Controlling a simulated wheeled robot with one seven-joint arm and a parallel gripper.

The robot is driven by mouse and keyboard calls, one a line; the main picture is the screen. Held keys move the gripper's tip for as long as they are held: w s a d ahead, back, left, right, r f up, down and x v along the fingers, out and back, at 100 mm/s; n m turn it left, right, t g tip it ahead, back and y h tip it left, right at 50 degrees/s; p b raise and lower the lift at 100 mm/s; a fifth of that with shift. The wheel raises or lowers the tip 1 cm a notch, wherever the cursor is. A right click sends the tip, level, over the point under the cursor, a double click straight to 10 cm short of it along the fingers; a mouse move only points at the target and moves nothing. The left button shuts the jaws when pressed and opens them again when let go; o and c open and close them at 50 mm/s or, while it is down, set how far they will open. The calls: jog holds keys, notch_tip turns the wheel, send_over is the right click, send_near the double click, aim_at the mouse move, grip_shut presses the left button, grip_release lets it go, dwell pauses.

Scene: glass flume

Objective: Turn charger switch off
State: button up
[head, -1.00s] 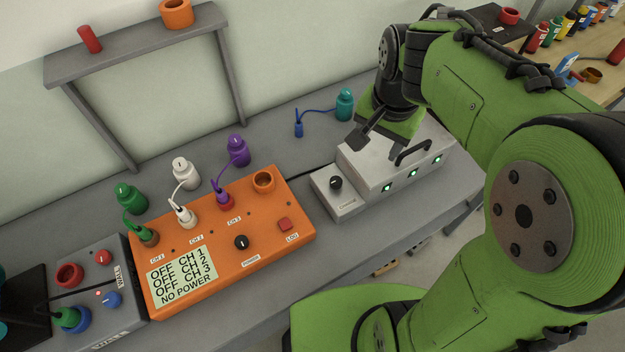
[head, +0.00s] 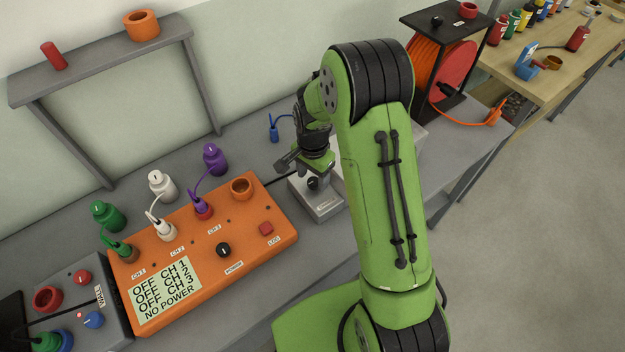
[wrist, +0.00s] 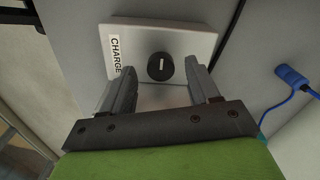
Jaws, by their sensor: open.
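The charger is a pale grey box (head: 322,207) on the bench, with a low front part that carries a round black switch knob (wrist: 160,67). A white mark on the knob runs along its middle in the wrist view. The label "CHARGE" (wrist: 115,56) is beside it. My gripper (wrist: 163,80) is open and empty, with its two fingers spread on the near side of the knob, one towards each side. I cannot tell whether the fingertips reach the knob's height. In the head view my gripper (head: 292,165) is over the charger, and my arm hides most of the taller part.
An orange logger box (head: 205,250) stands left of the charger, with green, white and purple plugs and bottles around it. A grey box (head: 75,290) labelled "WALL" is farther left. A blue connector (wrist: 291,76) on a cable lies behind the charger. An orange cable reel (head: 440,75) stands at right.

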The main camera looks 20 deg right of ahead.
jog(key=shift+f, duration=0.9)
jog(key=c, duration=1)
jog(key=shift+c, duration=0.2)
